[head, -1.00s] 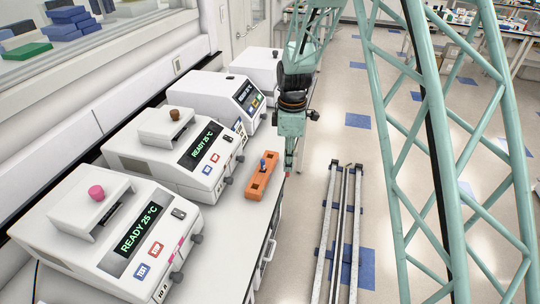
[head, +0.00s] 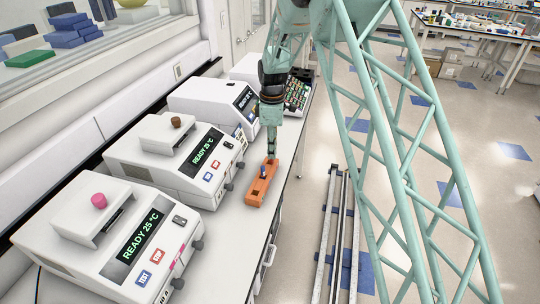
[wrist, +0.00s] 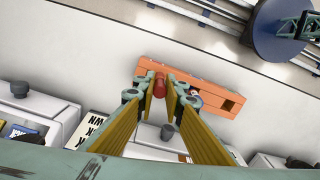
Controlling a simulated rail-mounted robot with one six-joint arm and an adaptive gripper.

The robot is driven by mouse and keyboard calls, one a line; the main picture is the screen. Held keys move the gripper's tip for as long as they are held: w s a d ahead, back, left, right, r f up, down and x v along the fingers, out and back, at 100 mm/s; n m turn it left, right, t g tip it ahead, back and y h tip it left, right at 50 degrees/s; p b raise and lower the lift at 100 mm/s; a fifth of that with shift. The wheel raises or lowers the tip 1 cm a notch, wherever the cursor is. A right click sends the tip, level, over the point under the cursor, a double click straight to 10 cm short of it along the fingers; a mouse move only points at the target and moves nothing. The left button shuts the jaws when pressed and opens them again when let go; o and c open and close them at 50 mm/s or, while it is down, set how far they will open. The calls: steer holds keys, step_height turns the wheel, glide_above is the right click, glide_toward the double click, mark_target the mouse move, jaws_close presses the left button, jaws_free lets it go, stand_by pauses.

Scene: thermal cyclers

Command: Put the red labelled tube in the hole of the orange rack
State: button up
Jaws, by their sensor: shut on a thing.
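The orange rack (head: 254,198) lies on the white bench in front of the middle cycler; it also shows in the wrist view (wrist: 205,73). A blue-topped tube (head: 263,173) stands near the rack's middle. My gripper (head: 271,156) points down at the rack's far end. In the wrist view, my gripper (wrist: 159,80) has its two yellow-lined fingers closed around the red tube (wrist: 160,88), which overlaps the rack's left end. The tube's lower part is hidden, so I cannot tell whether it is in a hole.
A tray of small coloured items (head: 298,92) lies farther back. The bench edge is just right of the rack.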

steer(key=shift+w+a, duration=0.45)
steer(key=shift+w, duration=0.35)
steer(key=shift+f, duration=0.15)
steer(key=shift+f+p, duration=0.3)
steer(key=shift+f, duration=1.4)
steer(key=shift+f, duration=0.15)
steer(key=o, duration=0.7)
steer(key=shift+o, duration=0.3)
steer(key=shift+r, duration=0.2)
step_height(320, 180, up, 12)
steer(key=shift+b, duration=0.35)
